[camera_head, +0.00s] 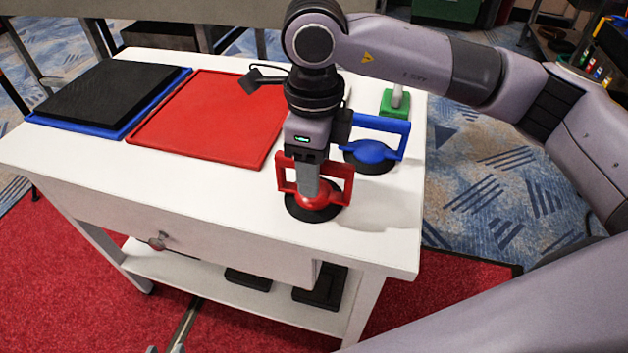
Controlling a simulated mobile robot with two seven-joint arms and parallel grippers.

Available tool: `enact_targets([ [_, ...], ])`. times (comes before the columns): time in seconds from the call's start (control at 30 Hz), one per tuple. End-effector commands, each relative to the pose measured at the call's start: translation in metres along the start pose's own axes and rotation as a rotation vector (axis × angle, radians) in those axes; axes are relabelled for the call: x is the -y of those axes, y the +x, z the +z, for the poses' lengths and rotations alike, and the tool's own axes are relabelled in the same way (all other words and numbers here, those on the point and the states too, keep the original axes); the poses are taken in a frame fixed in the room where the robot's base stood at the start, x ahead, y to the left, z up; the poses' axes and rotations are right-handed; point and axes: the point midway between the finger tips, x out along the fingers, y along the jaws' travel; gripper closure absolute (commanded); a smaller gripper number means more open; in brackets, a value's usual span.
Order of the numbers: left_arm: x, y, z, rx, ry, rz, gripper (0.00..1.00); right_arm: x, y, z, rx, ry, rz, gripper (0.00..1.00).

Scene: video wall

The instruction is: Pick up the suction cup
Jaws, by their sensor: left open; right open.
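A red suction cup (318,198) with a black rubber base and a red frame handle stands near the front right of the white table. My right gripper (309,188) reaches down over it from above, its fingers at the handle. It is open, and the fingers hide the middle of the handle. A blue suction cup (372,151) of the same kind stands just behind and to the right of the red one. My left gripper is not in view.
The white table (200,205) holds a red tray (215,115), a blue tray (75,126) with a black slab (105,92), and a green-based object (395,103) at the back right. The tabletop's front strip is clear. A drawer (180,240) and lower shelf are below.

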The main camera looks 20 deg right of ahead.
Motion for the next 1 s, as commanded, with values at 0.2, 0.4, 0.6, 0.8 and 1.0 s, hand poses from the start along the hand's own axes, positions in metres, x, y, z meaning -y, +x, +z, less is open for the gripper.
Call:
enact_targets([
  [0.2, -0.0007, 0.0024, 0.0034, 0.001, -0.005, 0.000, 0.57, -0.0001, 0.0025, 0.0002, 0.000, 0.000, 0.000, 0.50],
  [0.4, -0.0006, 0.0023, 0.0037, 0.002, -0.005, 0.000, 0.57, -0.0001, 0.0022, 0.0002, 0.000, 0.000, 0.000, 0.50],
  [0.6, -0.0006, 0.0023, 0.0040, 0.003, -0.005, 0.000, 0.57, -0.0001, 0.0022, 0.0002, 0.000, 0.000, 0.000, 0.83],
  [0.8, -0.0004, 0.0022, 0.0041, 0.003, -0.004, 0.000, 0.57, 0.0000, 0.0017, 0.0004, 0.002, 0.000, -0.001, 1.00],
  [1.0, 0.0002, 0.0014, 0.0036, 0.004, 0.000, 0.000, 0.57, 0.0000, 0.0009, 0.0003, 0.001, 0.000, 0.000, 1.00],
])
